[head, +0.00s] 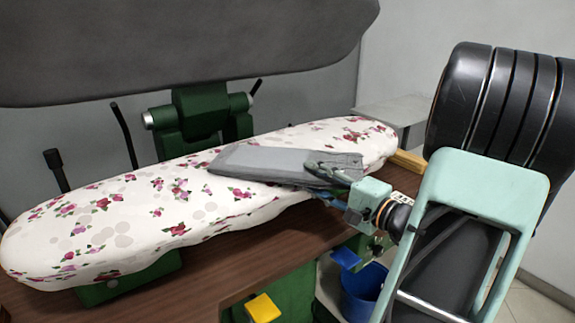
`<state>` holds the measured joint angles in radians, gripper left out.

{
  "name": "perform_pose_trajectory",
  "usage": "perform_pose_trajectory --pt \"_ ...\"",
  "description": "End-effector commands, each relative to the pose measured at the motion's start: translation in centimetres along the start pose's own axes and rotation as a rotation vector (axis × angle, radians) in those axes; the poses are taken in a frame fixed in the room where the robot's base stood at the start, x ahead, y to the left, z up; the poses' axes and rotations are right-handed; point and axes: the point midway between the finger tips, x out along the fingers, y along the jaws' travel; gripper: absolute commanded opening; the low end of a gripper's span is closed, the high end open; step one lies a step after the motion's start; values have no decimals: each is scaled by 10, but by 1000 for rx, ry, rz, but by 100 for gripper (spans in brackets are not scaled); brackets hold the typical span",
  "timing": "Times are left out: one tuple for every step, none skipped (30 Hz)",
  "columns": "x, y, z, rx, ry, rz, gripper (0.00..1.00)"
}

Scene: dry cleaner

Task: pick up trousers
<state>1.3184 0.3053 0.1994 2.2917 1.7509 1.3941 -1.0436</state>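The grey folded trousers (262,162) lie flat on the flowered ironing board, right of its middle. My gripper (322,180) comes in from the right and is at the right end of the trousers. One finger shows over the grey cloth there. The other finger is partly hidden near the board's front edge. I cannot tell whether the fingers touch or pinch the cloth.
The flowered ironing board (120,225) stands over a brown wooden table (215,280). A large grey press head (180,45) hangs behind and above it. A blue bucket (363,290) and a yellow pedal (263,308) are below, in front.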

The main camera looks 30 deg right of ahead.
Motion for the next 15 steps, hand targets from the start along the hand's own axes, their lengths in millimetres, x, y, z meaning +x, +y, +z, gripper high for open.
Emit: perform_pose_trajectory --pt "0 0 0 0 0 0 36" --pt "0 0 0 0 0 0 32" --pt "0 0 0 0 0 0 28" --pt "0 0 0 0 0 0 24" --pt "0 0 0 0 0 0 21" --pt "0 0 0 0 0 0 17" --pt "0 0 0 0 0 0 14" --pt "0 0 0 0 0 0 10" --pt "0 0 0 0 0 0 6" --pt "0 0 0 0 0 0 2" --pt "0 0 0 0 0 0 0" --pt "0 0 0 0 0 0 0" --pt "0 0 0 0 0 0 0" --pt "0 0 0 0 0 0 0" --pt "0 0 0 0 0 0 0"
